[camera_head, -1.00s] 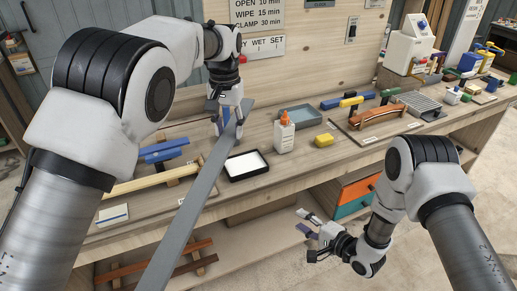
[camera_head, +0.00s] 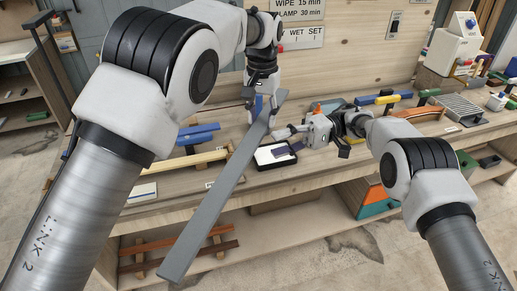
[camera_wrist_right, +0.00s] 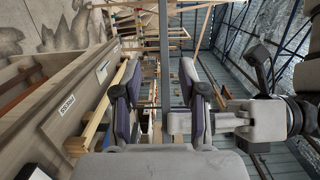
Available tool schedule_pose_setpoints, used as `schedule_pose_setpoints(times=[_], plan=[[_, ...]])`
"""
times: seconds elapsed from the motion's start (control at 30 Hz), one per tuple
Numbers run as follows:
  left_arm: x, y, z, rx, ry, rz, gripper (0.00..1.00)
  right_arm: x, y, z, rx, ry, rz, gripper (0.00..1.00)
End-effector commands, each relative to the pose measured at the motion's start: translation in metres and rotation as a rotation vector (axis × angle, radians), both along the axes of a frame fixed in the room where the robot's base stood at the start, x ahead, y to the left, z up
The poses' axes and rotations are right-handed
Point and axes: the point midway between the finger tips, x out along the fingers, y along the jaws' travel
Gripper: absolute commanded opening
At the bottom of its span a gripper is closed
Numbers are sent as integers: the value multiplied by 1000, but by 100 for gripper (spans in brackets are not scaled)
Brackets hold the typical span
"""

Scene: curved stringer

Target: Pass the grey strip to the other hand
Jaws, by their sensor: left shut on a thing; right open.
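The long grey strip (camera_head: 213,200) slants from the bench top down toward the front left, past the bench's front edge. My left gripper (camera_head: 259,106) is shut on it near its upper end. My right gripper (camera_head: 284,141) is open, just right of the strip and above the black-rimmed white tray. In the right wrist view the strip (camera_wrist_right: 164,70) is an upright grey bar lying across the gap between the purple-padded fingers of my right gripper (camera_wrist_right: 158,88). I cannot tell how deep it is between them; neither finger appears to touch it.
The black-rimmed tray (camera_head: 262,162) sits under my right gripper. Blue clamp bars (camera_head: 190,136) and a pale wooden bar (camera_head: 180,163) lie left of the strip. An orange-tipped bottle is partly hidden behind my right gripper. The space before the bench is open.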

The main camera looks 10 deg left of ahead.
Motion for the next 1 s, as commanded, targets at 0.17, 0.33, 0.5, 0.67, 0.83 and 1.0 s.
schedule_pose_setpoints(times=[0.17, 0.33, 0.5, 0.67, 0.83, 1.0], plan=[[0, 0, 0, 0, 0, 0, 0, -24, 35, 0, -2, 3, 2, 42], [0, 0, 0, 0, 0, 0, 0, -44, 65, 0, -1, 1, 1, 42], [0, 0, 0, 0, 0, 0, 0, -54, 80, -1, 1, 1, -2, 42], [0, 0, 0, 0, 0, 0, 0, -56, 82, -1, 2, -1, -3, 42], [0, 0, 0, 0, 0, 0, 0, -55, 82, -1, 1, 0, -3, 24], [0, 0, 0, 0, 0, 0, 0, -55, 82, -1, 1, 0, -3, 0]])
